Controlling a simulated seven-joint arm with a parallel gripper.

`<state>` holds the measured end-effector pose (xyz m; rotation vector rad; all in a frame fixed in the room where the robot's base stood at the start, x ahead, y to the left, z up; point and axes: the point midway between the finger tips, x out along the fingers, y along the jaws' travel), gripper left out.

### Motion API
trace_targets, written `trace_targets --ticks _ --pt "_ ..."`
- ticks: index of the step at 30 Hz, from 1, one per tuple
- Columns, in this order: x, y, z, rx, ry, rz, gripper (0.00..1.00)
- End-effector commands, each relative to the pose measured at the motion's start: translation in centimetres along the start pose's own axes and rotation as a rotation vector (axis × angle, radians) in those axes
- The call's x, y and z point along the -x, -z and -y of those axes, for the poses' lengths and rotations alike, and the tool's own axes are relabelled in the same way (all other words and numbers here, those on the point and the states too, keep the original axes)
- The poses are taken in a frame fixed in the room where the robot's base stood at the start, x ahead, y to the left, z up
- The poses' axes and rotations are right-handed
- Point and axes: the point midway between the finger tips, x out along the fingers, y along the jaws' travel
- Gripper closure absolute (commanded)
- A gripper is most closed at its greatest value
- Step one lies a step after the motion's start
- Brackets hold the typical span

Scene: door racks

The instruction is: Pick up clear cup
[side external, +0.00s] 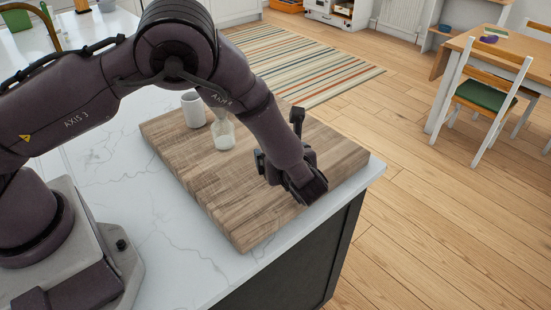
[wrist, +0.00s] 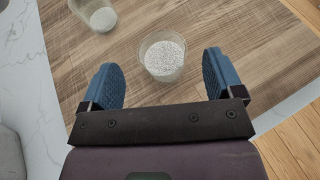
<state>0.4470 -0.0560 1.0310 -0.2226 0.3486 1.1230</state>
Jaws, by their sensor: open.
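The clear cup (wrist: 162,56) stands on the wooden board in the wrist view. It is a short, see-through cup, and its inside looks whitish and speckled. My gripper (wrist: 162,72) is open, with a blue-padded finger on each side of the cup's position in the picture. The cup shows in the gap between the fingertips, and neither finger appears to touch it. In the side view my gripper (side external: 285,168) is low over the right part of the board. I cannot make out the cup there; my arm appears to hide it.
The wooden board (side external: 215,190) lies on a white marble counter (side external: 160,235). A clear glass bottle (side external: 222,135) and a white mug (side external: 193,110) stand on the board's left part. The bottle also shows in the wrist view (wrist: 100,15). The front of the board is bare.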

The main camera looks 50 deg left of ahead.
Motion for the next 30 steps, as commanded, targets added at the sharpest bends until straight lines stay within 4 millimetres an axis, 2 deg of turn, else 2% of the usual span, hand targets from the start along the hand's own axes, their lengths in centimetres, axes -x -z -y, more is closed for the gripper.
trace_targets --ticks 9,16,17,24,30 --pt "-4.4 0.5 0.1 0.000 -0.003 -0.001 0.13" --pt "-4.6 0.4 0.1 0.001 -0.001 -0.001 0.13" --pt "-4.6 0.4 0.1 0.001 -0.001 -0.001 0.18" --pt "-4.6 0.4 0.1 0.001 -0.001 -0.001 0.71" --pt "-4.6 0.4 0.1 0.001 -0.001 0.000 0.71"
